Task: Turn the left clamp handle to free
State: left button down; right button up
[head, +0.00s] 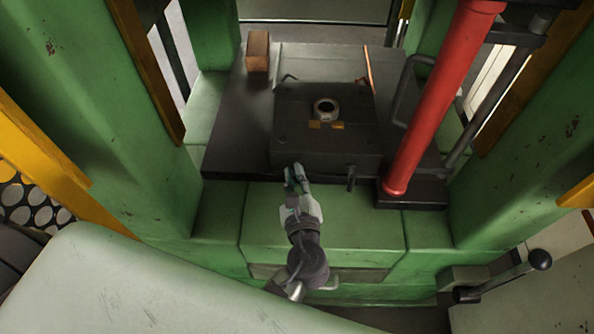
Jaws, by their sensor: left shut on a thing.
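The dark die block (325,150) sits on the black bed plate in the head view. My left gripper (296,178) is at the block's front left edge, with its fingers shut on the left clamp handle. The fingers hide most of that handle, so its angle cannot be told. The right clamp handle (351,177) hangs from the front right edge of the block, apart from the gripper. My right gripper is out of view.
A light ring (325,109) lies in the top of the block. A brown billet (258,51) stands at the back left of the bed plate (237,130). A red cylinder (440,100) rises at the right. Green press columns (80,70) flank the bed. A lever (540,260) is at lower right.

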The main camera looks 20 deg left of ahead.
pick_arm(q)
jog(key=n, duration=0.2)
jog(key=shift+s+a+f+n+h, duration=0.1)
jog(key=shift+s+f+n+h, duration=0.05)
jog(key=shift+f+n+h, duration=0.2)
jog(key=shift+a+f+n+h, duration=0.1)
jog(key=shift+f+n+h, duration=0.15)
jog(key=shift+n, duration=0.4)
jog(key=shift+f+n+h, duration=0.1)
jog(key=shift+n+h, duration=0.2)
jog(key=shift+n, duration=0.5)
jog(key=n, duration=0.1)
jog(key=n+h+b, duration=0.1)
jog(key=n, duration=0.1)
jog(key=shift+s+a+f, duration=0.1)
jog(key=shift+f, duration=0.25)
jog(key=shift+n+h+b, duration=0.3)
jog(key=shift+n+b, duration=0.15)
jog(key=shift+n, duration=0.35)
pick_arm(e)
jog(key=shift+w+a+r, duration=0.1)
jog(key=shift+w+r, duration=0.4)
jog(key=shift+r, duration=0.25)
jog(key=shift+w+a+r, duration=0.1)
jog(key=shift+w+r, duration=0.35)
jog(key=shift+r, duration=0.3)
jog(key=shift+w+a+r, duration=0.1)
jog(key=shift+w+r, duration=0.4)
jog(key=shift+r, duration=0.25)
